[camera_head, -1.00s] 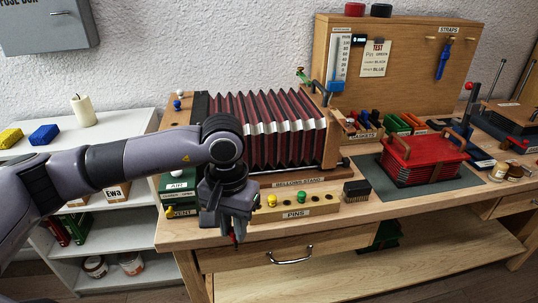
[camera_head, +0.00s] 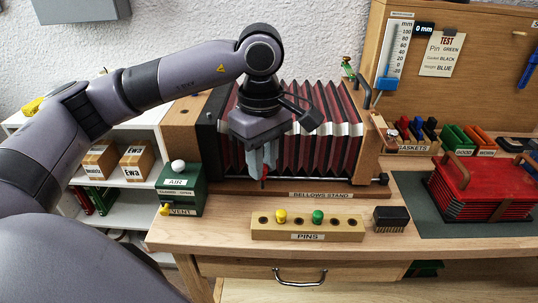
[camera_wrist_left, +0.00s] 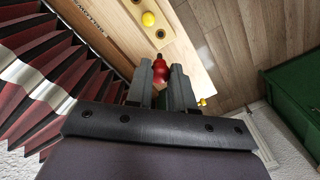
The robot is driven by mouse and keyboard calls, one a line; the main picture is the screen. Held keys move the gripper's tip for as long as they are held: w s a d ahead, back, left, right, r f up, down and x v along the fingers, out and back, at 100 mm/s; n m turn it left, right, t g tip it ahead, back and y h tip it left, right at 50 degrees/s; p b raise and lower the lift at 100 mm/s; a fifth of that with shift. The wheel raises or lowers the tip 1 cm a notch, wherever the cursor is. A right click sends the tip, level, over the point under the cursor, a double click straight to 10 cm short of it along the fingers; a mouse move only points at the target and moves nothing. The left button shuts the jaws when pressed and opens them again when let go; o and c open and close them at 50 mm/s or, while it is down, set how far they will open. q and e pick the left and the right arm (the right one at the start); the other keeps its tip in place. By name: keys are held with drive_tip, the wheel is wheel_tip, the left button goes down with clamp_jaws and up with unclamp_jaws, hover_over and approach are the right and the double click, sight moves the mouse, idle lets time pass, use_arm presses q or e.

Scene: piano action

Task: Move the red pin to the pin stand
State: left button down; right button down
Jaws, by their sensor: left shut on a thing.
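My left gripper (camera_head: 262,160) is shut on the red pin (camera_head: 264,180), which hangs from its fingertips in front of the bellows. The red pin (camera_wrist_left: 160,71) also shows between the two fingers in the left wrist view. The pin stand (camera_head: 345,231) is a long wooden block labelled PINS, lower and nearer the table's front edge than the gripper. It holds a yellow pin (camera_head: 281,216) and a green pin (camera_head: 318,216), with empty holes beside them. The red pin is apart from the stand. My right gripper is not in view.
The bellows (camera_head: 335,120) on its stand rises close behind the gripper. A green AIR/VENT box (camera_head: 190,191) with a yellow knob stands to the left. A black block (camera_head: 391,218) sits right of the pin stand. The tabletop in front is clear.

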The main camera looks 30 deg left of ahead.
sight(262, 184)
use_arm(q)
drive_tip(key=shift+s+f+b, duration=0.15)
drive_tip(key=shift+f+b, duration=0.3)
drive_tip(key=shift+f, duration=0.3)
wheel_tip(262, 184, down, 4)
drive_tip(key=shift+f+b, duration=0.1)
drive_tip(key=shift+b, duration=1.15)
drive_tip(key=shift+f+b, duration=0.65)
drive_tip(key=shift+f, duration=0.25)
drive_tip(key=shift+f+b, duration=0.5)
drive_tip(key=shift+f, duration=0.05)
drive_tip(key=shift+d, duration=0.1)
